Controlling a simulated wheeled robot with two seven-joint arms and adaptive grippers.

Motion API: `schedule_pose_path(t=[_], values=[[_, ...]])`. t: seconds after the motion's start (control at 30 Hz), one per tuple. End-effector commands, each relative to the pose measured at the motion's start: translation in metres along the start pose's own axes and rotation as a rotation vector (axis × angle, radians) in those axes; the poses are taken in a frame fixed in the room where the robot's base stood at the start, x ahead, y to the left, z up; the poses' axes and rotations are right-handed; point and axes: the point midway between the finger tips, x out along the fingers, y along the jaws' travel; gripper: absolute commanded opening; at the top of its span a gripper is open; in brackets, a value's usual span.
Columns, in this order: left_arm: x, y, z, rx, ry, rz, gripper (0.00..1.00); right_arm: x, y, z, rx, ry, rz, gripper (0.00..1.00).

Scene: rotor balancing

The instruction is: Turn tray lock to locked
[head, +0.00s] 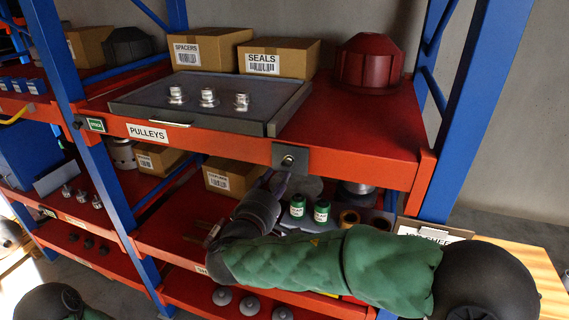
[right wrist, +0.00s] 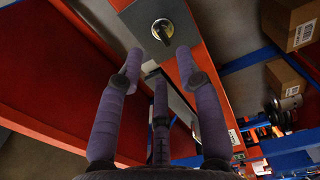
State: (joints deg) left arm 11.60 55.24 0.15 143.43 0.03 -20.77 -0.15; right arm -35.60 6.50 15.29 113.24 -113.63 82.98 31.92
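The tray lock (head: 289,160) is a dark square plate with a small round metal knob on the front edge of the red shelf, at the right front corner of the grey tray (head: 200,120). In the right wrist view the lock knob (right wrist: 162,32) shows a slot or bar across its face. My right gripper (head: 274,181) is just below the lock in the head view. In the right wrist view its purple fingers (right wrist: 158,58) are spread, empty and apart from the knob. My left gripper is not in view.
Several metal pulleys (head: 208,97) stand on the tray. Boxes marked SPACERS (head: 205,50) and SEALS (head: 278,58) and a red housing (head: 368,63) stand behind. Green cans (head: 321,210) stand on the lower shelf. A blue upright (head: 487,90) bounds the right side.

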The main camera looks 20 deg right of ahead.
Motion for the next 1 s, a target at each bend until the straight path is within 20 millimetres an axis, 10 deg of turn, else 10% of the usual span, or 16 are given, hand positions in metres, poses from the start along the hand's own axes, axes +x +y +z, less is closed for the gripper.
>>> schedule_pose_path(t=[0.4, 0.83, 1.0], values=[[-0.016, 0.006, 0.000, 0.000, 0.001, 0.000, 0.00, 0.064, 0.000, 0.000, -0.001, -0.001, -0.004, 0.36], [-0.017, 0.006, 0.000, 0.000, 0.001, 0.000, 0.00, 0.072, -0.001, 0.000, -0.001, 0.001, -0.003, 0.36], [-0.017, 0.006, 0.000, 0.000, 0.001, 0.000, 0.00, 0.072, -0.001, 0.000, -0.001, 0.001, -0.003, 0.00]])
